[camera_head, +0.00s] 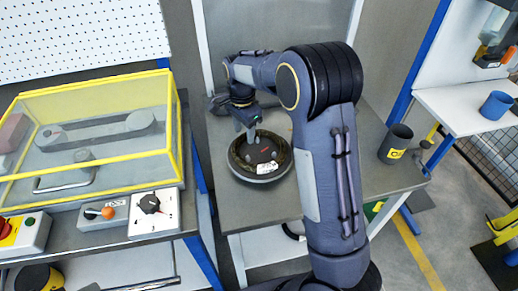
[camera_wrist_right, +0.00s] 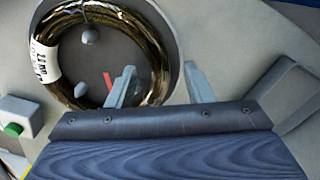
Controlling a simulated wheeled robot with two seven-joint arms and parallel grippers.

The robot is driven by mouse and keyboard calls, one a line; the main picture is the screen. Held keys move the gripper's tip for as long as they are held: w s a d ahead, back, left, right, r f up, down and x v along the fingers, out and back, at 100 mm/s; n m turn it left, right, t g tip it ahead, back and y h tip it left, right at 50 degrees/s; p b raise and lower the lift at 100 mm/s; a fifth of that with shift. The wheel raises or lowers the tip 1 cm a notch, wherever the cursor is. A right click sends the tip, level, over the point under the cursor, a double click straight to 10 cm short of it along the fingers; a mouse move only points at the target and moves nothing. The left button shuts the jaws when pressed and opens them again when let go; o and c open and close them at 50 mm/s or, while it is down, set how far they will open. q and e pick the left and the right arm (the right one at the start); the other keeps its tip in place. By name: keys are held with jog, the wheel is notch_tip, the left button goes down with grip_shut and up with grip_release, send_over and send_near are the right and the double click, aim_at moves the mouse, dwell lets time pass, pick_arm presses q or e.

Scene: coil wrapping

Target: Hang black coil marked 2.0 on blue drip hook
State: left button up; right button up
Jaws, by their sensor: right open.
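A dark wire coil (camera_head: 240,166) with a white label lies flat on a round base on the grey bench, under my right gripper (camera_head: 246,122). In the right wrist view the coil (camera_wrist_right: 150,45) looks black-brown and glossy. Its label (camera_wrist_right: 42,62) carries a marking too small to read surely. My right gripper (camera_wrist_right: 158,86) is open; one finger shows over the ring's inside and the other beyond its outer edge, with the ring's side between them. I cannot tell how far above it they are. No blue drip hook is clearly visible. My left gripper is out of view.
A yellow-framed clear case (camera_head: 95,130) stands left, with switch boxes (camera_head: 153,212) before it. A dark cup with a yellow label (camera_head: 394,145) stands on the bench's right. A blue mug (camera_head: 497,105) sits on a white shelf at far right. The bench right of my arm is mostly clear.

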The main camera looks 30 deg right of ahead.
jog(key=shift+f, duration=0.55)
grip_shut()
jog(key=shift+r, duration=0.25)
